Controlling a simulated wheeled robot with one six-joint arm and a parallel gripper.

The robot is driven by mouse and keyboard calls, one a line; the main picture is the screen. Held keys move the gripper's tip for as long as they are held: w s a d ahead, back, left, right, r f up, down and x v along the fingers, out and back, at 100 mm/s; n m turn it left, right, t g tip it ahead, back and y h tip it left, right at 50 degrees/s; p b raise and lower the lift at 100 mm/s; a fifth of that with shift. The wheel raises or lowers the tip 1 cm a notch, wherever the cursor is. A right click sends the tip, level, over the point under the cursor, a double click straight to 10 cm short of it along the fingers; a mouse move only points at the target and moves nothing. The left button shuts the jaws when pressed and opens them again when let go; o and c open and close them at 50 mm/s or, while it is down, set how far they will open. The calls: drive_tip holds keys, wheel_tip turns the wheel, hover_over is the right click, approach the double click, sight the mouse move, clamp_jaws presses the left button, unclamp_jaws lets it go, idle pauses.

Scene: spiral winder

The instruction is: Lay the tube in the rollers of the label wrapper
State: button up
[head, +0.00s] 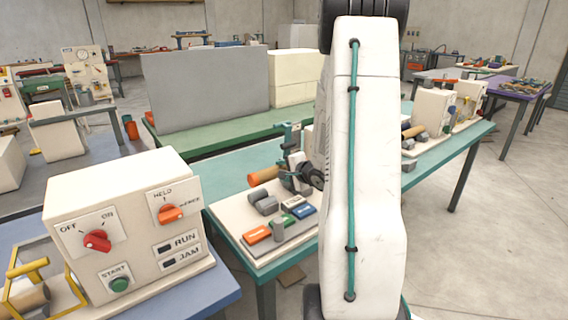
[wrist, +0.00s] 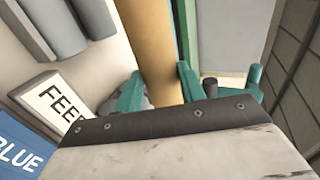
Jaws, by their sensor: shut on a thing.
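The brown tube (wrist: 152,40) runs lengthwise between the green fingers of my gripper (wrist: 157,82), which is shut on it. In the head view the tube (head: 264,175) shows its orange-brown end at the left of my gripper (head: 286,172). The grey rollers (head: 262,201) of the label wrapper lie on its pale base (head: 232,213), just in front of the tube. In the wrist view the rollers (wrist: 62,24) are left of the tube, apart from it. The tube's far end is hidden.
The wrist view shows a FEED label (wrist: 52,103) and a BLUE label (wrist: 17,148). A control box (head: 125,225) stands at left. My arm hides the middle.

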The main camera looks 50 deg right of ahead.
drive_tip(key=shift+s+d+f, duration=0.1)
drive_tip(key=shift+f, duration=2.5)
drive_tip(key=o, duration=1.1)
drive_tip(key=shift+c, duration=0.2)
drive_tip(key=shift+s, duration=0.1)
drive_tip(key=v, duration=0.7)
drive_tip(key=shift+s+r, duration=0.2)
drive_tip(key=shift+s, duration=0.05)
wheel_tip(320, 180, up, 7)
